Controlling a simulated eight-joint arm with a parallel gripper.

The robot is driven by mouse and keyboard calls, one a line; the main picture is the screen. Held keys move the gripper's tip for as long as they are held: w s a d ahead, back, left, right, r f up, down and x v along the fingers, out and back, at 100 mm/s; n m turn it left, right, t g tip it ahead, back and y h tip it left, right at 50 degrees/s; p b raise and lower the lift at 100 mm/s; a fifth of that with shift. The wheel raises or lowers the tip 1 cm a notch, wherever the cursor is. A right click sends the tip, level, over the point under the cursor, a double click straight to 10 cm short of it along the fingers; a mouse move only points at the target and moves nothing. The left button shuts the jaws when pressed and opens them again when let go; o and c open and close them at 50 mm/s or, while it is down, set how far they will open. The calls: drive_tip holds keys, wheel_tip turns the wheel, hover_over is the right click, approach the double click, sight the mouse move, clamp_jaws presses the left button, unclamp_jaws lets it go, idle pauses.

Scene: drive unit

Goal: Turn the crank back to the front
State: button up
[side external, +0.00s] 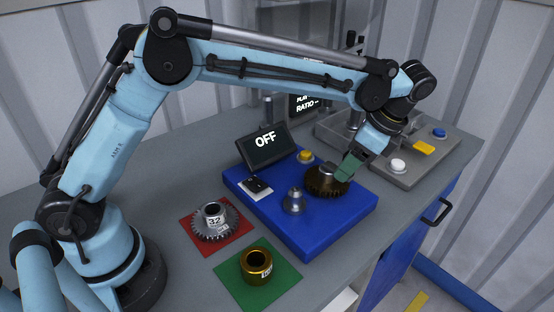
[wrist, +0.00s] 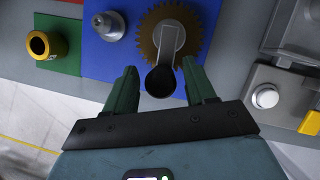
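The crank (wrist: 170,48) is a grey arm with a round black knob (wrist: 161,80) at its end. It sits over a brown toothed gear (wrist: 148,38) on the blue base. In the wrist view the knob points down toward my gripper (wrist: 160,68). My gripper's two green fingers are spread, one on each side of the knob, with a visible gap at each side. In the side view my gripper (side external: 350,166) is at the right of the brown gear (side external: 325,182) and hides most of the crank; part of its grey hub (side external: 327,171) shows.
The blue base (side external: 318,228) carries a screen (side external: 266,147) reading OFF, a yellow button (side external: 306,156) and a bare metal post (side external: 294,202). A grey gear (side external: 214,222) lies on a red mat, a brass ring (side external: 256,266) on a green mat. A grey tray (side external: 400,178) stands right.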

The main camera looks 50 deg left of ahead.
drive_tip(key=shift+w+r, duration=0.1)
drive_tip(key=v, duration=1.1)
drive_tip(key=shift+d+r, duration=0.25)
drive_tip(key=shift+r, duration=0.1)
idle(0.4)
drive_tip(key=s+a+r+n+t+h, duration=0.1)
drive_tip(key=s+a+n+t+h, duration=0.15)
drive_tip(key=a, duration=0.25)
drive_tip(key=s+a+r+n+t+h, duration=0.1)
drive_tip(key=s+a+r+n, duration=0.1)
drive_tip(key=a+n, duration=0.25)
drive_tip(key=s+a+f+n+t, duration=0.5)
drive_tip(key=s+a+f+n, duration=0.1)
drive_tip(key=s+f, duration=0.5)
drive_tip(key=shift+s+a+f+n, duration=0.25)
drive_tip(key=shift+s+a+n, duration=0.05)
drive_tip(key=shift+s+a, duration=0.5)
